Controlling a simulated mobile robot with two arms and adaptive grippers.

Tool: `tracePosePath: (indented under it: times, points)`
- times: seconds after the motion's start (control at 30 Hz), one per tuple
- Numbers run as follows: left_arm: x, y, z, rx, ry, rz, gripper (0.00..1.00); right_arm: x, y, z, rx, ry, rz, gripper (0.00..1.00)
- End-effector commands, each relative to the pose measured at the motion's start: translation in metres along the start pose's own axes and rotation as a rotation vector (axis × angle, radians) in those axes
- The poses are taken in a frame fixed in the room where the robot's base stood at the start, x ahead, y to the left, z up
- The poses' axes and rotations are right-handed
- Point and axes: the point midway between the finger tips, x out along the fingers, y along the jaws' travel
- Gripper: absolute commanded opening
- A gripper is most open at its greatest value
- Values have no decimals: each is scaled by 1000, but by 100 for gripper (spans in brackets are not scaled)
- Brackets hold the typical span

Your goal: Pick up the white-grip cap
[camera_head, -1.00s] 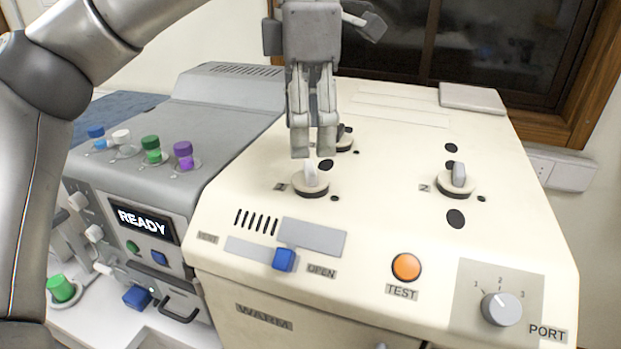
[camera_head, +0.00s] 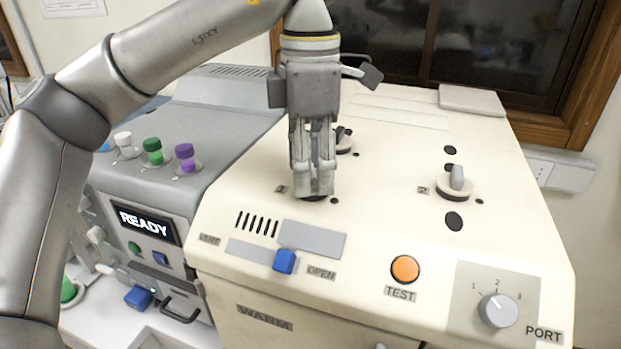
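My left gripper (camera_head: 314,192) points straight down at the cream tester, with its fingertips at the spot of the white-grip cap. The fingers hide the cap's grip and nearly all of its round base; only a dark edge shows under the tips. I cannot tell whether the fingers are closed on the grip or only around it. A grey-grip cap (camera_head: 456,182) stands upright on the right of the panel. A dark-grip cap (camera_head: 344,141) sits behind my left gripper, partly hidden. My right gripper is not in view.
The cream tester (camera_head: 390,215) has an orange TEST button (camera_head: 405,269), a blue slider (camera_head: 284,261) and a port dial (camera_head: 498,310). A grey unit (camera_head: 215,130) on the left holds white, green and purple caps. The panel between the two front caps is clear.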

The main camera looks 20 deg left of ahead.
Motion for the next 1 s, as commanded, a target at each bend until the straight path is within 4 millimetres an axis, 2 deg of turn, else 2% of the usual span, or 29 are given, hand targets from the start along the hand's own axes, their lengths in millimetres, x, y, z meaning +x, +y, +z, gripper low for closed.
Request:
tracePosePath:
  times: [0.03,0.13,0.57,0.67,0.8,1.0]
  points:
    - [0,0,0,0,0,0,37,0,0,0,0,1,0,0]
    - [0,0,0,0,0,0,26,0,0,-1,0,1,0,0]
    - [-4,0,0,0,1,0,26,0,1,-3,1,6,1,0]
    - [-12,0,1,-1,0,2,26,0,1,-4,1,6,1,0]
    - [-32,0,1,0,0,4,26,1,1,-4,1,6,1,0]
    - [-66,-27,-9,1,-1,8,26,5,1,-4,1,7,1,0]
